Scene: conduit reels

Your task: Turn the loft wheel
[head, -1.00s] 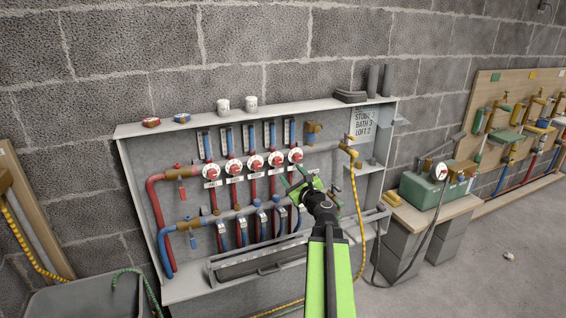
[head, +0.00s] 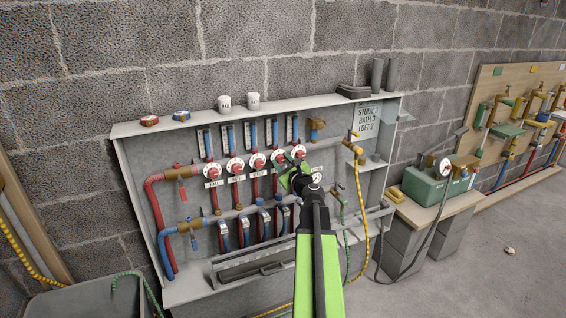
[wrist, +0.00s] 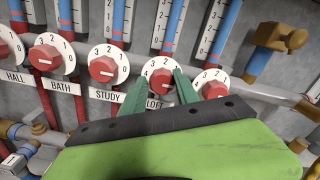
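My gripper (wrist: 162,76) is open, with one green finger on each side of this red knob. Whether the fingers touch it, I cannot tell. In the head view my gripper (head: 293,172) is at the right part of the row and hides some of it. A sign (head: 368,117) on the cabinet reads BATH 3 and LOFT 2; its top line is partly hard to read.
The study wheel (wrist: 104,68) is close on the left and another red wheel (wrist: 213,86) close on the right. A brass valve (wrist: 275,38) juts out further right. A yellow hose (head: 363,210) hangs right of my arm. A green box (head: 428,187) stands on a bench.

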